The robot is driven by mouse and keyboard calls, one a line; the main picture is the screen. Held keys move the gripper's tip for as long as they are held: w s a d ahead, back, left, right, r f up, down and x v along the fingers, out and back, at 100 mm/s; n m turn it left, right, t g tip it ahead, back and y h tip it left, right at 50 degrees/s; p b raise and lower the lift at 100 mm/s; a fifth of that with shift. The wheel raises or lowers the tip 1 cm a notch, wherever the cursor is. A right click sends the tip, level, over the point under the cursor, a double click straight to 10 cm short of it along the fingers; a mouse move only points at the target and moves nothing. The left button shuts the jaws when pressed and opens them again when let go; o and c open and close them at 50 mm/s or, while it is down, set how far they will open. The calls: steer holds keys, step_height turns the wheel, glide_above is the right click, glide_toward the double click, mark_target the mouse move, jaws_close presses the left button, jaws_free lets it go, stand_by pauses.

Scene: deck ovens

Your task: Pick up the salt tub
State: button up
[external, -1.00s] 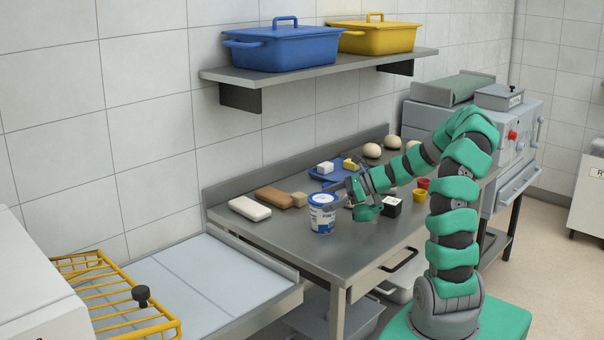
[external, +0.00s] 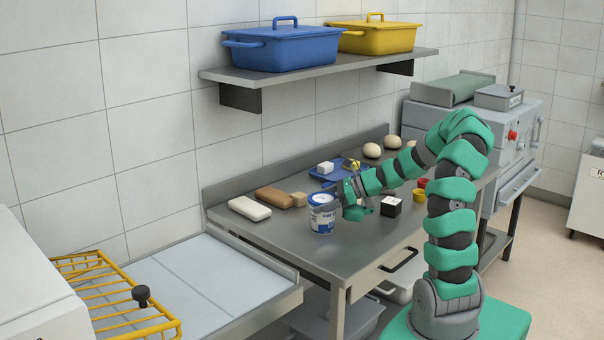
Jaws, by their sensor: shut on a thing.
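The salt tub is most likely the white and blue tub (external: 322,217) with a blue-rimmed lid, upright on the steel table (external: 285,248) near its front left; its label is too small to read. My gripper (external: 338,201) is at the tub's right side, reaching in from the right, and is shut on it. The far finger is partly hidden behind the tub. I see no clear gap between the tub and the table.
A white loaf-like block (external: 249,208), a brown block (external: 274,197) and a tan cube (external: 299,199) lie left of the tub. A blue tray (external: 322,175) is behind it. A black box (external: 390,206) stands right. The table's front left is clear.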

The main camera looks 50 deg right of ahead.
steer(key=shift+r, duration=0.5)
step_height(320, 180, up, 3)
steer(key=shift+f+p, duration=0.1)
steer(key=shift+p, duration=0.25)
steer(key=s+a+b, duration=0.1)
steer(key=s+b, duration=0.1)
steer(key=s, duration=0.5)
steer(key=s+a+r+b, duration=0.1)
steer(key=s+a+b, duration=0.1)
steer(key=s, duration=0.6)
steer(key=shift+s+a, duration=0.25)
steer(key=shift+a, duration=0.05)
steer(key=shift+r, duration=0.15)
